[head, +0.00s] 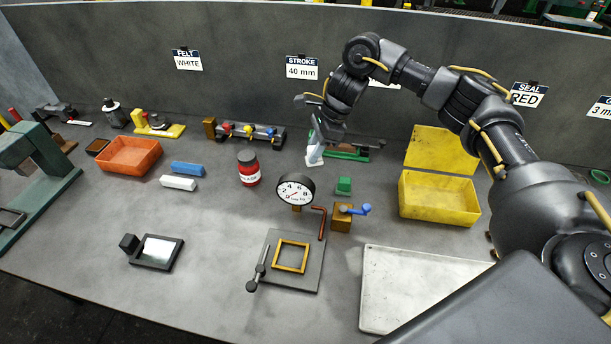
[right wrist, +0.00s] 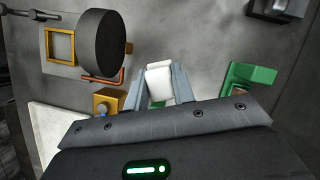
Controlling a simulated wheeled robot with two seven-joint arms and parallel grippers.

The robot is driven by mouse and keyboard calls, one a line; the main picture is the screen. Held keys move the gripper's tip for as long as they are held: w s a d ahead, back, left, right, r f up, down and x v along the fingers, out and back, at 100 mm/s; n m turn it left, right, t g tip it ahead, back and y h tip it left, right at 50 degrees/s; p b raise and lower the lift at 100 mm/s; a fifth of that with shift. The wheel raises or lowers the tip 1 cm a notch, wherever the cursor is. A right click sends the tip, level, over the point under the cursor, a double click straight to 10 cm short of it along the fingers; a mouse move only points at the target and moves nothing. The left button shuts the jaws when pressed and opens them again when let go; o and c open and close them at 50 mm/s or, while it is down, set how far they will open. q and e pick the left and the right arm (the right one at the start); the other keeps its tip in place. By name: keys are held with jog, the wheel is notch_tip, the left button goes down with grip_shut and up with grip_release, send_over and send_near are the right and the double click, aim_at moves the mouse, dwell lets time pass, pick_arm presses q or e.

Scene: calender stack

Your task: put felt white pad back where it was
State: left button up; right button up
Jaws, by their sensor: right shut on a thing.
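My right gripper (head: 315,157) is shut on a small white pad (right wrist: 159,80), which sits between its two fingers in the right wrist view. In the head view the gripper points down at the back middle of the table, just left of a green-based fixture (head: 350,153); the pad is mostly hidden by the fingers there. I cannot tell how far it is above the table. A separate white bar (head: 178,182) lies beside a blue bar (head: 187,168) at the left. A card reading FELT WHITE (head: 187,60) hangs on the back wall. My left gripper is not in view.
A dial gauge (head: 295,190), a red jar (head: 248,170), a green block (head: 344,186) and a blue-handled crank block (head: 342,218) stand near the gripper. A yellow bin (head: 438,208) is at the right, an orange bin (head: 130,168) at the left. A pale tray (head: 400,258) lies in front.

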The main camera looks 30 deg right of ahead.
jog(key=shift+w, duration=0.25)
jog(key=shift+s, duration=0.1)
jog(key=shift+s+f+p, duration=0.2)
jog(key=shift+s+f, duration=0.05)
jog(key=shift+f, duration=0.3)
jog(key=shift+s+f+p, duration=0.15)
jog(key=shift+s+f, duration=0.1)
jog(key=shift+f, duration=0.3)
jog(key=f, duration=0.2)
jog(key=f+p, duration=0.1)
jog(key=shift+w+f, duration=0.35)
jog(key=shift+f, duration=0.1)
jog(key=shift+s+f, duration=0.15)
jog(key=shift+f, duration=0.05)
notch_tip(320, 180, down, 3)
jog(key=shift+f+p, duration=0.1)
jog(key=shift+p, duration=0.5)
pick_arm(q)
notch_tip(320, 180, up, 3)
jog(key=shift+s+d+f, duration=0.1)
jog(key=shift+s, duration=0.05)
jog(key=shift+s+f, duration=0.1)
